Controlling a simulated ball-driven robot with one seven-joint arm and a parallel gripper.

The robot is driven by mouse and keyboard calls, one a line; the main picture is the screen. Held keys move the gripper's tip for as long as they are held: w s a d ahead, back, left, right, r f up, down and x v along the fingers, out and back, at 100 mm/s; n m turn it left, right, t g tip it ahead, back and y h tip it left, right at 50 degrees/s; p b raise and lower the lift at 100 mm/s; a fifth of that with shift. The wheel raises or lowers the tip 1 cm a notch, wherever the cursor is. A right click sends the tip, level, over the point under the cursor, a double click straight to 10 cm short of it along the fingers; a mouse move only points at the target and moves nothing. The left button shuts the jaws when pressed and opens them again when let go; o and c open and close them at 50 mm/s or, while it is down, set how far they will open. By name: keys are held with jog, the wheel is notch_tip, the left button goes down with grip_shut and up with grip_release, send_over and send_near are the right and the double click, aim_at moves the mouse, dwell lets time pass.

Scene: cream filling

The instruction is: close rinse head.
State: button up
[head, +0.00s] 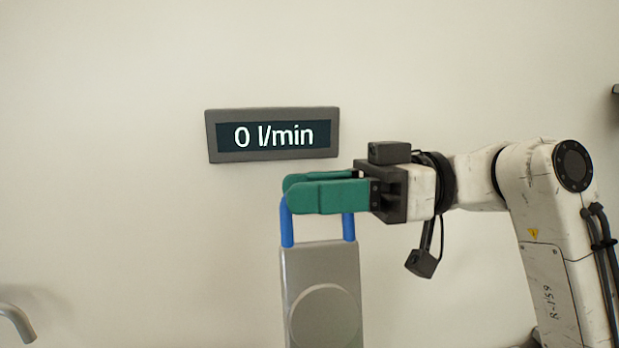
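The rinse head appears to be the grey upright body (320,265) with a round disc on its front, at the bottom centre of the head view. A blue loop handle (287,228) stands on its top. My gripper (305,192) has green fingers that lie level across the top of the handle, reaching in from the right. The fingers look closed around the handle's top bar, one in front and one behind. The bar itself is hidden by the front finger. The lower part of the grey body is cut off by the frame.
A dark display (273,135) on the pale wall behind reads "0 l/min". A curved metal spout (17,322) shows at the lower left edge. My arm fills the right side. The space left of the handle looks clear.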

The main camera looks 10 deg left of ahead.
jog(key=shift+s+a, duration=0.1)
jog(key=shift+a, duration=0.15)
grip_shut()
dwell(0.5)
